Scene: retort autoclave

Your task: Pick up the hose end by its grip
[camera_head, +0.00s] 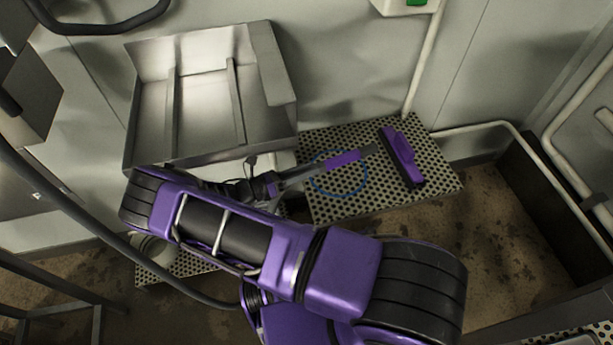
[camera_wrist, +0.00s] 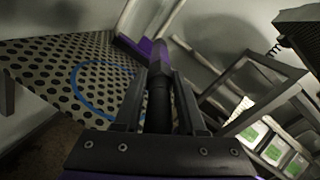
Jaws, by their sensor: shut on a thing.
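My gripper (camera_head: 306,171) reaches over a perforated metal platform (camera_head: 440,188) and is shut on the hose end. In the wrist view, the hose end's dark cylindrical part (camera_wrist: 158,108) lies lengthwise between my two fingers (camera_wrist: 161,84). A purple section (camera_head: 343,159) extends beyond the fingertips, and a grey tip continues toward a purple bar-shaped head (camera_head: 403,158). I cannot tell whether the tip touches that head. The purple section also shows in the wrist view (camera_wrist: 159,56). My arm and fingers hide the hose end's rear part in the head view.
A blue ring (camera_head: 364,180) lies on the platform beneath the hose end. A steel basin (camera_head: 205,92) stands left of it against the wall. A pale pipe (camera_head: 480,127) runs along the wall at right. Dark floor (camera_head: 490,230) is clear at lower right.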

